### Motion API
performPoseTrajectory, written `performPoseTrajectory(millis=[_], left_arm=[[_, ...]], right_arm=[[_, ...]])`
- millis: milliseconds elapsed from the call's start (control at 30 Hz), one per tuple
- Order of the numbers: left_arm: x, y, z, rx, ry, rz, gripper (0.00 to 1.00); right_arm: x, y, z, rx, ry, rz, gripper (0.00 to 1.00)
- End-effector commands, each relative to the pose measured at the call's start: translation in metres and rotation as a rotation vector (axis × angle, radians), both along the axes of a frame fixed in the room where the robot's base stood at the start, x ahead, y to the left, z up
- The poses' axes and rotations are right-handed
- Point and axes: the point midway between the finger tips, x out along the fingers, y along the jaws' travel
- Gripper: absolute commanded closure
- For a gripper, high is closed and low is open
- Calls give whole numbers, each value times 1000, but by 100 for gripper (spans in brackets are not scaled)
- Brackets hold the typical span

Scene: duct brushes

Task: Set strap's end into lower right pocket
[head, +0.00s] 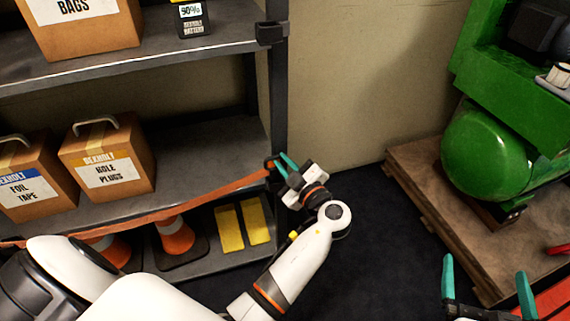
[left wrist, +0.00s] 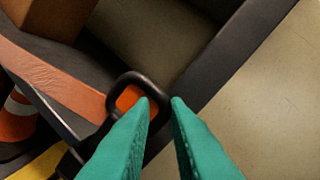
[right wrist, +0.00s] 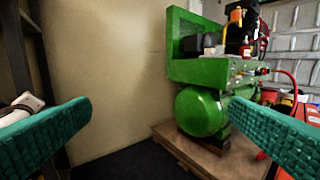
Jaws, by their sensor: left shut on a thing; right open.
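The orange strap (head: 150,214) runs slantwise across the front of the shelf, rising to the right. It also shows in the left wrist view (left wrist: 55,78). My left gripper (head: 279,166) is shut at the strap's right end, close against the right shelf post (head: 280,95). In the left wrist view, a black square frame (left wrist: 115,91) with orange inside sits at the fingertips. I cannot tell whether this frame is the lower right pocket or the strap's end piece, or whether the end is seated. My right gripper (head: 487,284) is open and empty, low at right.
A black bracket (head: 271,32) sits higher on the same post. Boxes (head: 107,160), orange cones (head: 177,236) and yellow pieces (head: 229,229) occupy the shelves. The green compressor (head: 487,152) stands on a wooden pallet (head: 425,205) at right. Dark floor lies between.

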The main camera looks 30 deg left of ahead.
Motion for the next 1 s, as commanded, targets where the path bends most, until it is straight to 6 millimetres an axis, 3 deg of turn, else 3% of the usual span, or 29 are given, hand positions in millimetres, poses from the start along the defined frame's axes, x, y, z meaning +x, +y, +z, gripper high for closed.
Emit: performPoseTrajectory(millis=[1000], left_arm=[[0, -1, 0, 0, -1, 0, 100]], right_arm=[[0, 3, 20, 35, -134, 8, 0]])
